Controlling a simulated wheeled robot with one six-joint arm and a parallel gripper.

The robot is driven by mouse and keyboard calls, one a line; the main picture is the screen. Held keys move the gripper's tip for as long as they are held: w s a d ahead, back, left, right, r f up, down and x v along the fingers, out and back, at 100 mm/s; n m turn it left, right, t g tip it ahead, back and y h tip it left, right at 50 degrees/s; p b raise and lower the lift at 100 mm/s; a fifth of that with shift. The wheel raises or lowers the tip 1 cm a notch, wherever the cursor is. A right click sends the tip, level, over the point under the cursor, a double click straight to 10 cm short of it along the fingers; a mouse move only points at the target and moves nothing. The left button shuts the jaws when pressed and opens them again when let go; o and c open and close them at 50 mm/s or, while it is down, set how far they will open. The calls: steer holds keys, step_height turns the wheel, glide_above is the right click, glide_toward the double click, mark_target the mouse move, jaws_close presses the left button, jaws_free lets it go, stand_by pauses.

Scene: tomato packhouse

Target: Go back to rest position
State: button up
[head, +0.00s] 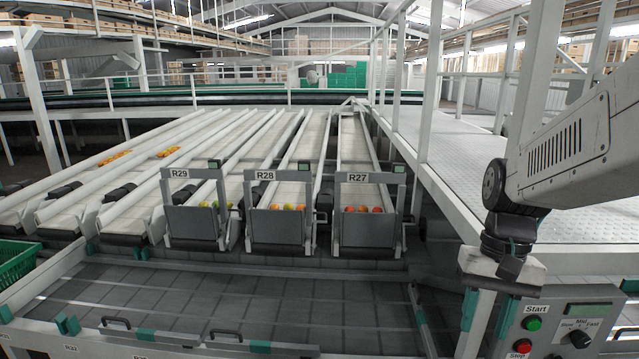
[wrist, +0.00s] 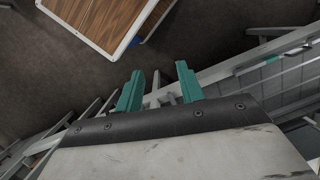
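My gripper shows in the wrist view (wrist: 159,90) with its two teal fingers apart and nothing between them. In the head view my gripper (head: 489,313) hangs at the lower right, pointing down, with its teal fingers just left of the control panel. My arm comes in from the right edge above it. No object is held in either view.
The control panel (head: 566,331) has a green Start button, a red Stop button and a dial. Lanes R29, R28 and R27 end in bins with tomatoes (head: 363,209). A green crate (head: 18,262) stands at left. A wooden-topped surface (wrist: 108,22) shows in the wrist view.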

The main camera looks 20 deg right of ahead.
steer(key=a+r+n+t+h, duration=0.1)
steer(key=a+r+n, duration=0.1)
steer(key=a, duration=0.4)
steer(key=a+r+n+t+h, duration=0.1)
steer(key=a+r+n+t, duration=0.1)
steer(key=a+n, duration=0.3)
steer(key=shift+s+a+r, duration=0.45)
steer(key=shift+a+r, duration=0.15)
steer(key=shift+a, duration=0.15)
